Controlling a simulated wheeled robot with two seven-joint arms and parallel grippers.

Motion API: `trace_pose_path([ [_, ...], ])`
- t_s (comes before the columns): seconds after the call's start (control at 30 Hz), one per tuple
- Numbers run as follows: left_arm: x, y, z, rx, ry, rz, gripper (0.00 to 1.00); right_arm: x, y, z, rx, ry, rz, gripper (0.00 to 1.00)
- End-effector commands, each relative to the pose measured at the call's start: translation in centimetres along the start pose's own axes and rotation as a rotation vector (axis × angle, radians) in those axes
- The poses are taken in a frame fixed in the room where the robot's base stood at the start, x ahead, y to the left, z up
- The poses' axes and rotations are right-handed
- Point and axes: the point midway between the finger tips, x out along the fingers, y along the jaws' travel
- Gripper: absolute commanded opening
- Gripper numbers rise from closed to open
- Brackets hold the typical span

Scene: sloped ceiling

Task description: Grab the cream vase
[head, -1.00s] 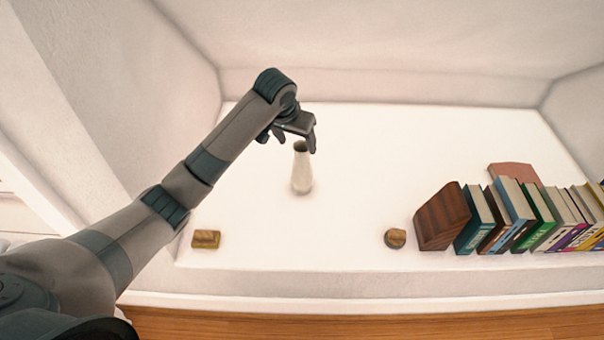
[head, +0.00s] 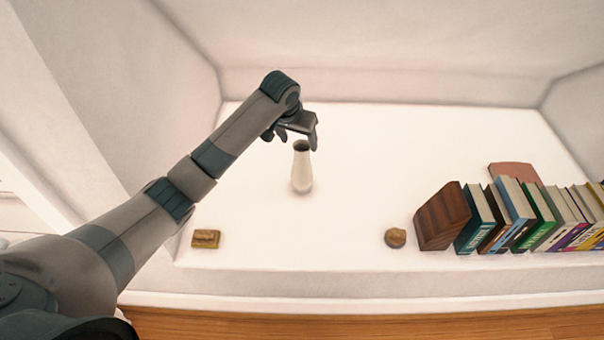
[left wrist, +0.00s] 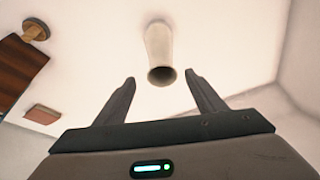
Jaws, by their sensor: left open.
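The cream vase (head: 302,170) stands upright on the white shelf (head: 350,200), with its dark round mouth facing up. My left gripper (head: 298,143) is at the vase's top in the head view, with its fingers spread. In the left wrist view the vase (left wrist: 159,52) shows beyond and between the two open fingertips (left wrist: 160,78), its mouth nearest the gripper. The fingers do not appear to touch it, and nothing is held. My right gripper is not in view.
A small wooden block (head: 206,239) lies at the shelf's front left. A round wooden piece (head: 396,238) sits near a brown wooden bookend (head: 442,217) and a row of books (head: 510,215) at right. The shelf around the vase is clear, with walls at the back and sides.

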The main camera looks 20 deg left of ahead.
Motion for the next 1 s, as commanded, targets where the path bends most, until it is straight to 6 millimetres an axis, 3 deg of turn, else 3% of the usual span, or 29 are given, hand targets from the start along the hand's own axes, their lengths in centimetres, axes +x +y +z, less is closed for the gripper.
trace_pose_path([
  [0.2,4.2,0.1,0.1,0.000,-0.003,0.001,0.64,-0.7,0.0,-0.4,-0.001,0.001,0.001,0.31],
  [0.4,6.7,0.0,0.0,-0.001,-0.002,0.000,0.64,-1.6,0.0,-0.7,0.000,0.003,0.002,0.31],
  [1.0,8.0,0.0,0.0,0.000,-0.001,0.000,0.64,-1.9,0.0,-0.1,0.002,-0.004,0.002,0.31],
])
